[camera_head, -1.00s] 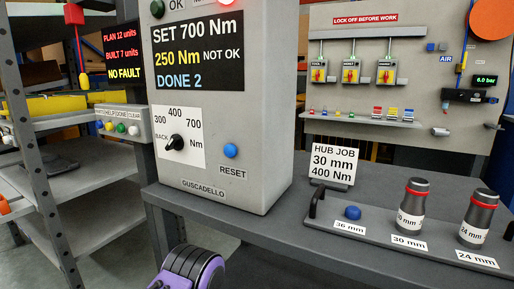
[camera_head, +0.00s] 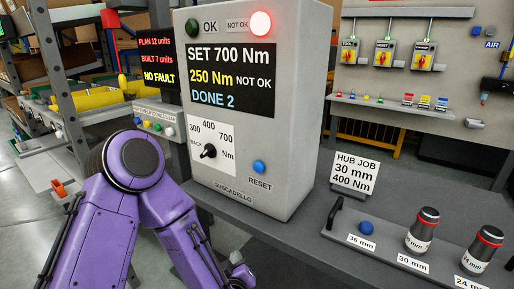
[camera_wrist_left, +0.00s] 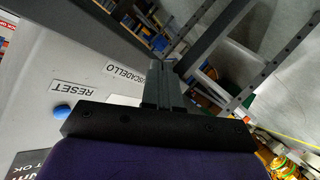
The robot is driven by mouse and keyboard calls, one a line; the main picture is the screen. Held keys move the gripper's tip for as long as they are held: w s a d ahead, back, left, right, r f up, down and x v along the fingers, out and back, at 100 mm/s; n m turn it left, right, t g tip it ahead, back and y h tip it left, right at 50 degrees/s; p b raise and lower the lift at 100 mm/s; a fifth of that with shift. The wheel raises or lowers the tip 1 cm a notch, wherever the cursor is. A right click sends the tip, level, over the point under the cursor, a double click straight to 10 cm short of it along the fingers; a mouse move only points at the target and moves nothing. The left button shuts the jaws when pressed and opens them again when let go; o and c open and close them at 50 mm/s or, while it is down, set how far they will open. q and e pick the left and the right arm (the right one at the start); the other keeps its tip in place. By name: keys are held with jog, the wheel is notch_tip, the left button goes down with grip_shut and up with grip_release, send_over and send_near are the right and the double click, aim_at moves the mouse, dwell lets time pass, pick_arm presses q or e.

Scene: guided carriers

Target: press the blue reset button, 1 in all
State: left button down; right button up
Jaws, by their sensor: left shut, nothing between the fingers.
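The blue reset button (camera_head: 259,168) is on the front of the grey controller box (camera_head: 295,120), above the RESET label and right of the black selector dial (camera_head: 208,151). In the left wrist view the button (camera_wrist_left: 62,112) shows at the left, beside the RESET label. My left gripper (camera_wrist_left: 160,75) is shut and empty in the left wrist view, close to the box front but to the side of the button. In the head view the purple left arm reaches to the lower middle, with its gripper end (camera_head: 241,272) low in front of the box, below the button. My right gripper is out of view.
The box screen (camera_head: 232,77) reads SET 700 Nm, 250 Nm NOT OK, DONE 2. The red NOT OK lamp (camera_head: 261,23) glows. A socket tray (camera_head: 345,222) and a HUB JOB card (camera_head: 355,171) stand to the right. Metal shelving (camera_head: 52,80) is at the left.

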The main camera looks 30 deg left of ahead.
aim_at(259, 167)
pick_arm(q)
notch_tip(259, 167, up, 21)
jog(key=w+a+n+y+p, duration=0.1)
jog(key=a+n+y+p, duration=0.1)
jog(key=n+p, duration=0.3)
jog(key=shift+f+t+y, duration=0.2)
jog(key=shift+t+y, duration=0.1)
jog(key=shift+y, duration=0.6)
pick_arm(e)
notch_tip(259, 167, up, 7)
pick_arm(q)
jog(key=shift+w, duration=0.2)
jog(key=w+b, duration=0.1)
jog(key=w, duration=0.7)
jog(key=shift+w+d, duration=0.3)
jog(key=shift+d, duration=0.1)
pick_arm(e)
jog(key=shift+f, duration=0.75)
pick_arm(q)
jog(key=shift+w, duration=0.1)
jog(key=shift+w, duration=0.3)
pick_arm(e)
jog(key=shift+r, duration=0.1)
